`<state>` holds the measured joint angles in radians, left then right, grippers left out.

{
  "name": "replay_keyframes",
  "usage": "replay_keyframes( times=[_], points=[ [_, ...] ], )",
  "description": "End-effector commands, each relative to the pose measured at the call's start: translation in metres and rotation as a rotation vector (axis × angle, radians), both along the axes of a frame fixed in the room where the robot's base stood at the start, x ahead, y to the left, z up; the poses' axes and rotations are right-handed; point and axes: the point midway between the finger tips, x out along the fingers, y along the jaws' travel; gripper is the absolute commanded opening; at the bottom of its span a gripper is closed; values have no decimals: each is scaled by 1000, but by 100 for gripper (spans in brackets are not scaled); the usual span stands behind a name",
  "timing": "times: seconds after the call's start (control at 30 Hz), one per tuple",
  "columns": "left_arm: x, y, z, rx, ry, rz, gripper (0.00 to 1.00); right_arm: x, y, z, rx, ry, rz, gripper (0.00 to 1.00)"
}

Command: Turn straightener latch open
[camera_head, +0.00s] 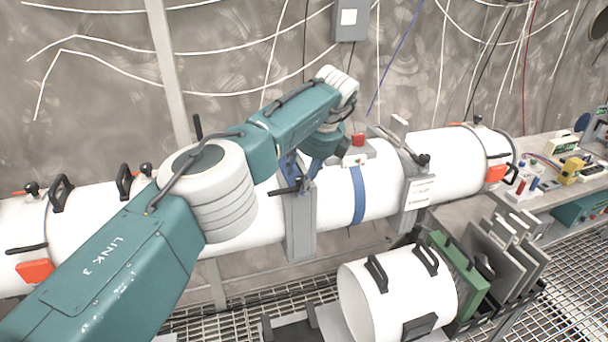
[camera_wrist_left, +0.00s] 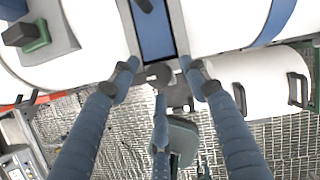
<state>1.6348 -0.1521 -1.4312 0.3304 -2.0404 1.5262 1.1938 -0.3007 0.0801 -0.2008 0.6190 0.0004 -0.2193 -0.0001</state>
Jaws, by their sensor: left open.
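My left gripper (camera_head: 299,178) is at the grey clamp-like section (camera_head: 301,226) of the long white pipe, near a black handle (camera_head: 287,190). In the left wrist view its blue fingers (camera_wrist_left: 160,76) are spread apart around a dark round-ended latch piece (camera_wrist_left: 158,71). This piece sits at the lower end of a blue strip (camera_wrist_left: 152,32) between white pipe sections. The fingers are close to the latch piece; I cannot tell whether they touch it. The gripper partly hides the latch in the head view. My right gripper is not in view.
The white pipe (camera_head: 375,178) runs across, with a blue band (camera_head: 357,195) and a second grey flange (camera_head: 417,190) to the right. A loose white cylinder (camera_head: 385,296) and a green plate (camera_head: 455,272) stand in front. A bench (camera_head: 560,185) holds small instruments at right.

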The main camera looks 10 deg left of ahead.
Motion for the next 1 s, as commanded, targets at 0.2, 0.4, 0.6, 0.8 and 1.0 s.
replay_keyframes(
  times=[0.2, 0.4, 0.6, 0.8, 1.0],
  points=[
    [-8, -9, 32, 0, -5, -3, 46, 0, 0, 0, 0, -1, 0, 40],
    [-21, -21, 72, 2, -5, -2, 46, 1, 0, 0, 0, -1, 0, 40],
    [-29, -29, 100, 1, -5, -1, 46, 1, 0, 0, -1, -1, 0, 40],
    [-33, -31, 109, 1, -3, 0, 46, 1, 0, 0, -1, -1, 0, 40],
    [-33, -31, 109, 1, -2, -1, 46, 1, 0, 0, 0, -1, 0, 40]
  ],
)
